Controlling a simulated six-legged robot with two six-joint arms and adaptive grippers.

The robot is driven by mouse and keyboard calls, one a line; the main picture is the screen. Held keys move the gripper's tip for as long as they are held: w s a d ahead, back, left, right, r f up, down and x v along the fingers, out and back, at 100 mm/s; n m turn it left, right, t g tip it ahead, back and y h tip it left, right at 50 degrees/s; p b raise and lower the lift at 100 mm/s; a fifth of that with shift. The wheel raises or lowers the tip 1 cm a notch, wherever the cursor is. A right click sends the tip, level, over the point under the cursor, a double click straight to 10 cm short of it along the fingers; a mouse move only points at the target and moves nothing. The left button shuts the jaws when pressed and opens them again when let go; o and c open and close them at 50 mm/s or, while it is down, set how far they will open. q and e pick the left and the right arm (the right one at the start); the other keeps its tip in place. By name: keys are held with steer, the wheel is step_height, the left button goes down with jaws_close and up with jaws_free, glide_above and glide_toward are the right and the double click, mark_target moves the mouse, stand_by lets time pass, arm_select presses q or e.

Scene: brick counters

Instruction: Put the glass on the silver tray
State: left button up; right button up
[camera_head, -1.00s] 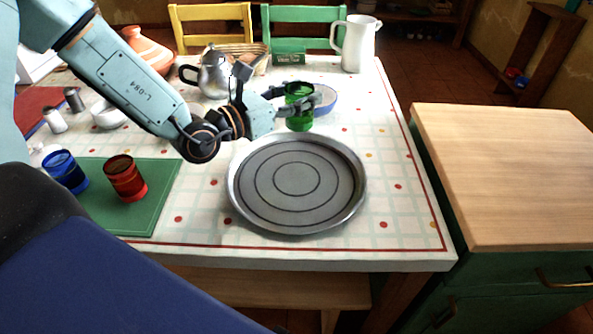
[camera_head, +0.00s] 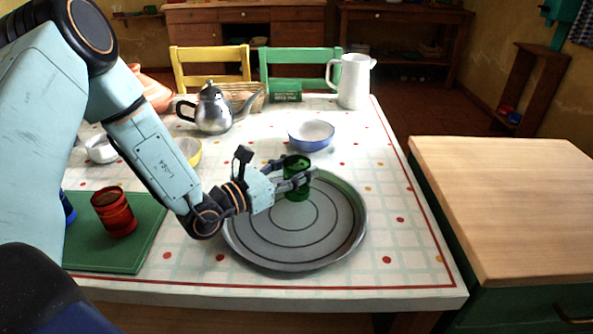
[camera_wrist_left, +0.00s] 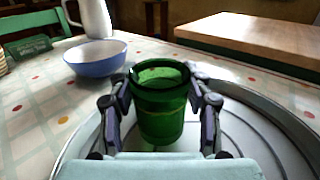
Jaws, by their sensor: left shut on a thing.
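The green glass (camera_head: 297,180) is upright between the fingers of my left gripper (camera_head: 299,179), which is shut on it. In the left wrist view the glass (camera_wrist_left: 159,104) fills the middle, with a finger on each side. The round silver tray (camera_head: 290,238) lies on the checked tablecloth, and the glass is over its far part. In the left wrist view the tray (camera_wrist_left: 262,118) shows around and behind the glass. I cannot tell whether the glass base touches the tray. My right gripper is not in view.
A blue bowl (camera_head: 311,136) stands beyond the tray. A red glass (camera_head: 114,212) stands on a green board (camera_head: 108,250) at the left, with a blue glass partly hidden beside it. A metal teapot (camera_head: 212,110) and white pitcher (camera_head: 352,82) stand at the back. The cloth right of the tray is clear.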

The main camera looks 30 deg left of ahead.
arm_select(q)
steer(key=shift+s+d, duration=0.1)
steer(key=shift+s, duration=0.2)
steer(key=o, duration=0.8)
steer(key=shift+b, duration=0.3)
steer(key=o, duration=0.3)
steer(key=shift+w+f, duration=0.15)
steer(key=shift+w, duration=0.1)
steer(key=shift+o, duration=0.6)
steer(key=shift+s, duration=0.2)
steer(key=shift+w, duration=0.1)
